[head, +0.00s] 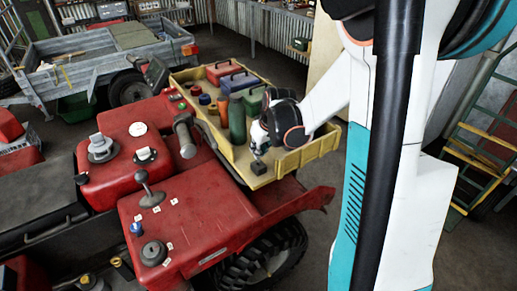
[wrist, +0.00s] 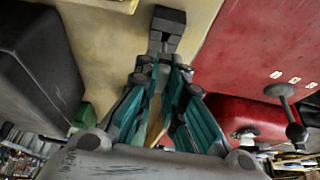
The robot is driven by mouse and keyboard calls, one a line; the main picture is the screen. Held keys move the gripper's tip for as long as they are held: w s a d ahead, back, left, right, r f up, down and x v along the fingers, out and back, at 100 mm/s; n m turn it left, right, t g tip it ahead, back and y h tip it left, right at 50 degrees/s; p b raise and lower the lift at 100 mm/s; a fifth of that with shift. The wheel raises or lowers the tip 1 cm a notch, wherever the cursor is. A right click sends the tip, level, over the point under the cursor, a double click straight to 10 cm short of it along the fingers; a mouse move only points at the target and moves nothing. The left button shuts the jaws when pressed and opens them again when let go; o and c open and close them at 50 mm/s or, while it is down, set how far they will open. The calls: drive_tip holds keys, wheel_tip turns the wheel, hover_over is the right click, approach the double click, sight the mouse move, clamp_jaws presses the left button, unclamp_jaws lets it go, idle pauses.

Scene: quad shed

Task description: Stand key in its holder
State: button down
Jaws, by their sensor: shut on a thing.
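My gripper (head: 260,149) points down over the front end of the yellow cargo bed. In the wrist view its teal fingers (wrist: 160,76) are drawn close together. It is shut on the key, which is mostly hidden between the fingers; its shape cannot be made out. A small dark block (head: 258,168), seemingly the holder, is on the bed floor just below the fingertips. The same block (wrist: 168,20) shows just beyond the fingertips in the wrist view. I cannot tell whether the key touches it or is inside it.
The yellow bed (head: 312,152) has raised walls. A green bottle (head: 237,119), an orange bottle (head: 223,109) and several coloured boxes stand farther back in it. The red quad body (head: 195,222) with knobs and a lever lies close on the left.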

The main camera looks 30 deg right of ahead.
drive_tip(key=shift+f+b, duration=1.55)
drive_tip(key=shift+f, duration=0.25)
drive_tip(key=c, duration=1.6)
unclamp_jaws()
drive_tip(key=v, duration=1.2)
